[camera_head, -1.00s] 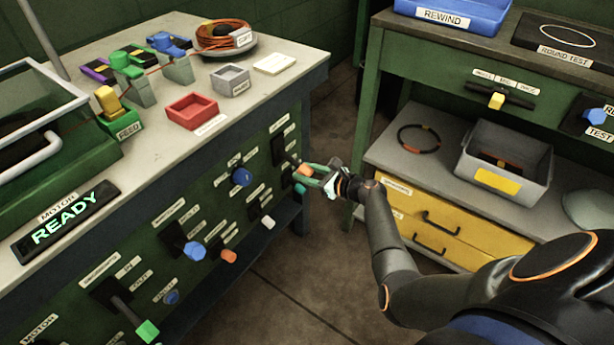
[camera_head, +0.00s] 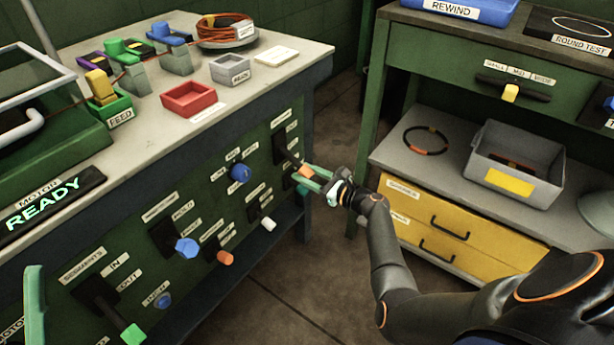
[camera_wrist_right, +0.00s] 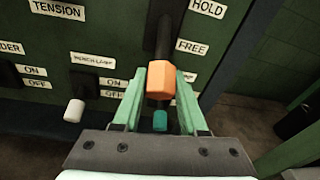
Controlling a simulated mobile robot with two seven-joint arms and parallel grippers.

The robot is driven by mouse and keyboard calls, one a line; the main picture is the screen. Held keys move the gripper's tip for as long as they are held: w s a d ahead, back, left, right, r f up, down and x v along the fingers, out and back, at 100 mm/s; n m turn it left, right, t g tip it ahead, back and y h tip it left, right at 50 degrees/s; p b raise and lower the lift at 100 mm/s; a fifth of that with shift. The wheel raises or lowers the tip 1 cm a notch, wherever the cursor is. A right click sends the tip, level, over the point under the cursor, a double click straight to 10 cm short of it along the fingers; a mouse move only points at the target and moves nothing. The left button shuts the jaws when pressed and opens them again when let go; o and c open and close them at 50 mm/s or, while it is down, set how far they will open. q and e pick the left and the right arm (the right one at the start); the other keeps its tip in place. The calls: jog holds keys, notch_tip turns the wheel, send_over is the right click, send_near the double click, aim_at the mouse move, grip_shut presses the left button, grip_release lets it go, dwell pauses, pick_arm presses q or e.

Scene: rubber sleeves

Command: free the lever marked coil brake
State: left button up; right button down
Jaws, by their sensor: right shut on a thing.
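The lever with an orange knob (camera_wrist_right: 160,83) stands on a dark slotted plate on the bench's green front panel. Labels HOLD and FREE sit beside it in the right wrist view, and the knob is below the level of FREE. The lever also shows in the head view (camera_head: 292,160); the label above its plate is too small to read. My right gripper (camera_head: 309,175) is shut on the orange knob, one green finger on each side. A green finger, apparently of my left gripper (camera_head: 35,305), shows at the lower left edge; its jaw opening is hidden.
A teal knob (camera_wrist_right: 160,121) lies just below the orange one. A white switch (camera_wrist_right: 74,110), a blue knob (camera_head: 240,173) and other controls share the panel. Open floor lies between.

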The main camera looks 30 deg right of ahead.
pick_arm(q)
jog(key=shift+f, duration=0.15)
pick_arm(e)
jog(key=shift+w+a+r, duration=0.1)
jog(key=shift+w, duration=0.05)
jog(key=shift+c, duration=2.2)
grip_release()
pick_arm(q)
jog(key=shift+w, duration=0.1)
pick_arm(e)
jog(key=shift+s, duration=0.2)
pick_arm(q)
jog(key=w+f+n+g+y+p, duration=0.2)
jog(key=w+f+n+y, duration=0.1)
jog(key=f, duration=0.4)
jog(key=w+a+f+n+g+y+p, duration=0.1)
jog(key=w+f+n+y, duration=0.3)
jog(key=f+y, duration=0.2)
jog(key=shift+a+f+n+g+y+p, duration=0.3)
jog(key=shift+f+n+g+y+p, duration=0.1)
jog(key=shift+f, duration=0.75)
pick_arm(e)
jog(key=v, duration=1.2)
pick_arm(q)
jog(key=shift+w, duration=0.1)
